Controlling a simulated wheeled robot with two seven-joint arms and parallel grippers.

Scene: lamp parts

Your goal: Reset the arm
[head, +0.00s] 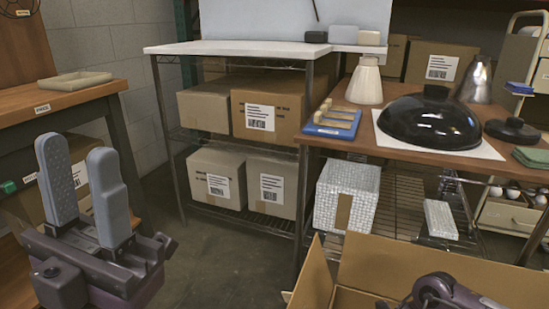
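My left gripper (82,190) is at the left in the head view, pointing up, with two grey padded fingers standing apart. It is open, with nothing seen between the fingers. It is in front of the wooden table at left and apart from the lamp parts. A purple-grey part of my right arm (445,293) shows at the bottom right, over an open cardboard box (365,262). The fingers of my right gripper are out of view.
The wooden table (400,132) at right bears a glossy black shade (430,120), a cream shade (365,82) and a blue tray (332,124). A wire rack (170,49) holds several cartons. An empty tray (75,81) lies on the left table. Bare floor shows between.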

